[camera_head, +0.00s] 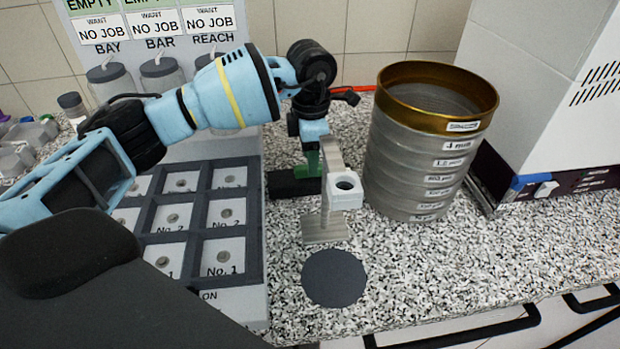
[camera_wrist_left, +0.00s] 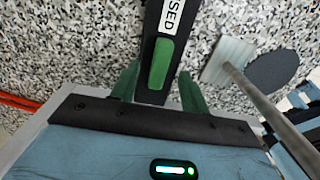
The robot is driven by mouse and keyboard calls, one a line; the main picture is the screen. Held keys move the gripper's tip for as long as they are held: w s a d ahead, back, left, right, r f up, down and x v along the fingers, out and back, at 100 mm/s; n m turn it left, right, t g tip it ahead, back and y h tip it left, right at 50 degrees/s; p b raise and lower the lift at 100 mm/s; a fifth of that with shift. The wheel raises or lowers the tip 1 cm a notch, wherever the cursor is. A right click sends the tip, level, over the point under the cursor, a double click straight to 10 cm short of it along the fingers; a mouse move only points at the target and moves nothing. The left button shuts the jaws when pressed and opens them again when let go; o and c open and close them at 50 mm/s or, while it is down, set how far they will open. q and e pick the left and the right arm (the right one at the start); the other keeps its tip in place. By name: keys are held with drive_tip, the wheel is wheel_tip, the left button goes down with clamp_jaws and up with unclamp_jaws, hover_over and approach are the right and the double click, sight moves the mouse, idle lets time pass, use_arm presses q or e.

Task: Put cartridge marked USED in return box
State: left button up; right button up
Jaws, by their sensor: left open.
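My left gripper (camera_head: 308,172) points down at the counter, left of a small metal stand. In the left wrist view its green fingers (camera_wrist_left: 160,85) are apart. A black cartridge (camera_wrist_left: 153,62) with a green patch and a white label ending in "SED" lies between and beyond the fingertips, and I see no grip on it. In the head view the cartridge (camera_head: 288,184) is a dark block on the counter, partly hidden by the gripper. I cannot pick out the return box. My right gripper is not in view.
The metal stand (camera_head: 325,229) and a dark disc (camera_head: 334,278) are close on the right. Behind them is a tall sieve stack (camera_head: 415,165) with a brass rim. A grey rack (camera_head: 196,237) with numbered pockets is on the left; lidded jars (camera_head: 112,84) stand behind it.

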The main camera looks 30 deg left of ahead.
use_arm(q)
drive_tip(key=shift+f, duration=1.15)
drive_tip(key=shift+r, duration=0.1)
clamp_jaws()
